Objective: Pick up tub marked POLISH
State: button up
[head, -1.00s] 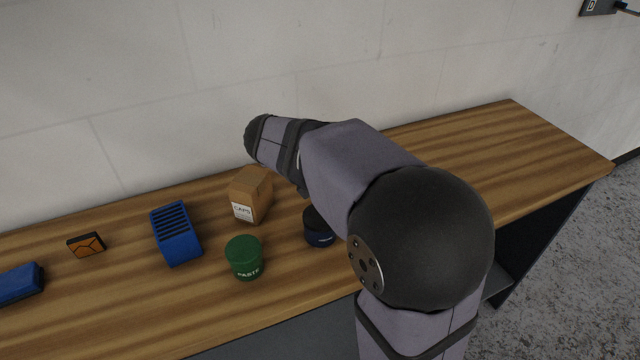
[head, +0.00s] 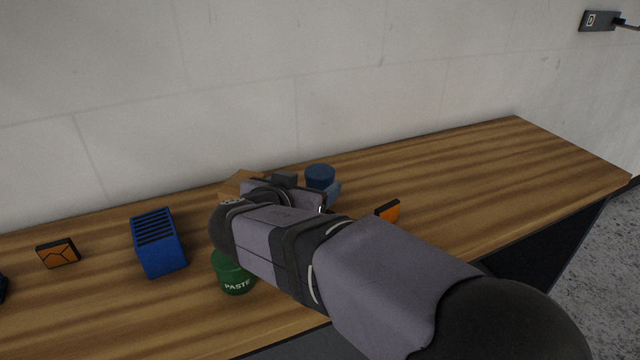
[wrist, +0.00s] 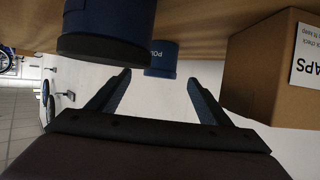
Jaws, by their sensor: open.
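A blue tub (wrist: 162,59) with white lettering starting "PO" is in the middle of the wrist view, which shows the scene upside down. Its lettering is only partly readable. My gripper (wrist: 159,78) is open, its fingers pointing at this tub, one to either side of the line to it; nothing is held. Whether the fingertips reach around it I cannot tell. In the head view, a blue round-lidded tub (head: 320,174) stands near the back of the bench, just past my wrist, its lower part hidden. It looks like the same tub.
A darker navy tub (wrist: 105,35) is close on the left of the wrist view; a brown CAPS box (wrist: 270,75) is on the right. The bench also has a green PASTE tub (head: 233,275), a slotted blue block (head: 158,245) and orange-black items (head: 58,253). The bench's right end (head: 510,170) is clear.

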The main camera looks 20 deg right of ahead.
aim_at(315, 179)
jog(key=shift+p+x, duration=0.7)
jog(key=shift+x, duration=2.35)
jog(key=c, duration=1.3)
jog(key=shift+o, duration=0.2)
jog(key=shift+r, duration=0.1)
